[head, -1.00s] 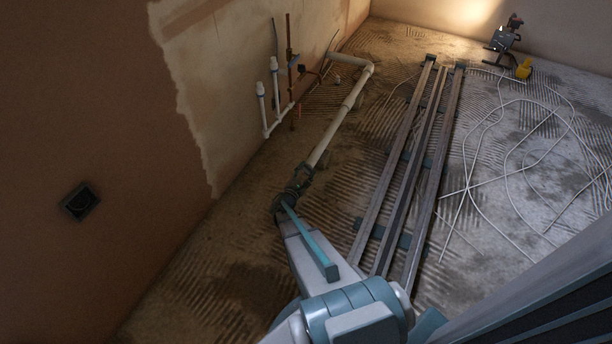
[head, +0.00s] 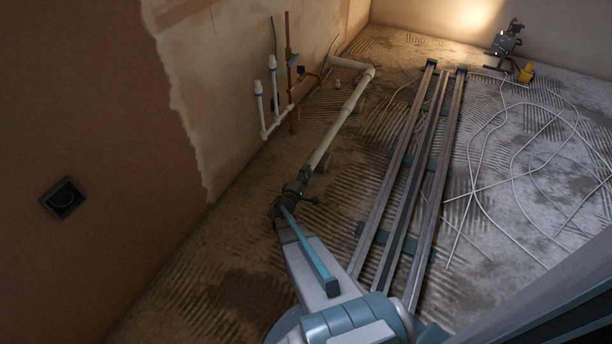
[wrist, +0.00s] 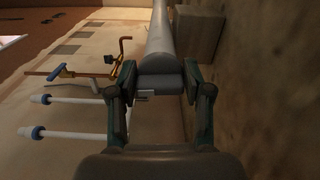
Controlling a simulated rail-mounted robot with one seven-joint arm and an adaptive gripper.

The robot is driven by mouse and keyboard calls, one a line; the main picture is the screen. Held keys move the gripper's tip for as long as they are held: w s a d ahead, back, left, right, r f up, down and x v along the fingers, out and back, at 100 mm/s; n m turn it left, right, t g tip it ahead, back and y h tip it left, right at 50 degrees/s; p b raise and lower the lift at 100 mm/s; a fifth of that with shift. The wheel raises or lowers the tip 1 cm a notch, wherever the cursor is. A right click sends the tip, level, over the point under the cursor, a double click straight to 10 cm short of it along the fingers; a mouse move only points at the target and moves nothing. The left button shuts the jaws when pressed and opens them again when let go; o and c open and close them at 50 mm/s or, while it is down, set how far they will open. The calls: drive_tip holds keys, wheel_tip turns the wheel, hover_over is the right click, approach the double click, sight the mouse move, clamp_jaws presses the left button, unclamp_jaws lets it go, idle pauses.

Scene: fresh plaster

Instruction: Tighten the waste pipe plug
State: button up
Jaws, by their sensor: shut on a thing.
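The pale waste pipe (head: 340,128) runs low above the floor along the wall, with an elbow at its far end. In the wrist view, the pipe (wrist: 160,42) leads straight away from me. Its near end carries a grey plug (wrist: 160,84). My gripper (wrist: 162,92) has one finger on each side of this plug and is shut on it. In the head view, my gripper (head: 295,190) is at the near end of the pipe, and it hides the plug there. I cannot tell how far the plug is screwed in.
White upright pipes (head: 265,95) and copper pipes (head: 290,60) stand by the wall left of the waste pipe. Long metal rails (head: 410,170) lie on the floor to the right. Loose white cable (head: 515,160) spreads beyond them. A block (wrist: 198,32) sits beside the pipe.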

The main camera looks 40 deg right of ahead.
drive_tip(key=shift+m, duration=0.7)
drive_tip(key=o, duration=1.1)
drive_tip(key=v, duration=1.2)
